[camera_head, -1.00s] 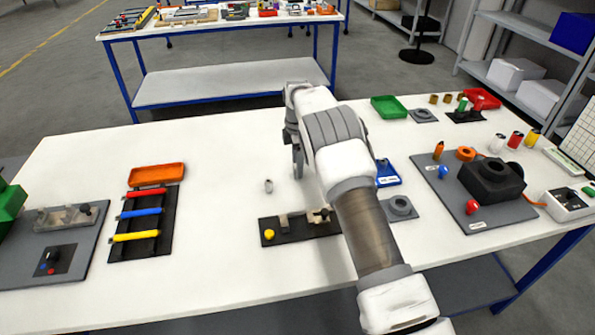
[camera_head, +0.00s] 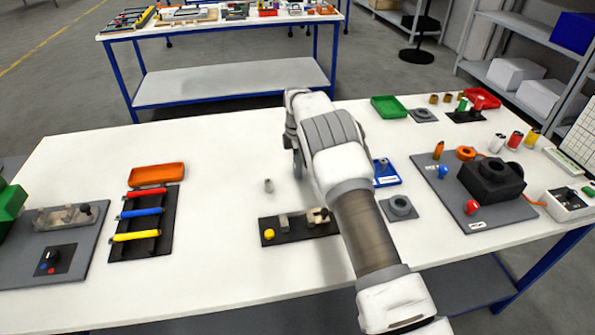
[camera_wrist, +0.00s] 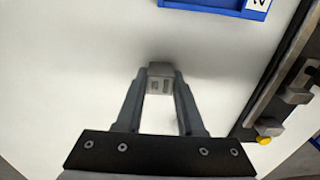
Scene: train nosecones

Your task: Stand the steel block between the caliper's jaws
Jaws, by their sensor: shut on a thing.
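The steel block (camera_wrist: 160,78) is a small grey block with darker markings on one face, seen in the wrist view. My gripper (camera_wrist: 160,88) is shut on it, one finger on each side. I cannot tell whether the block touches the table. The caliper (camera_head: 300,231) lies on a dark base in front of my gripper, its jaws standing apart, with a yellow knob at its left end. It also shows at the right of the wrist view (camera_wrist: 290,97), apart from the block.
A rack of coloured bars (camera_head: 142,222) and an orange tray (camera_head: 157,175) are left. White table between is clear.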

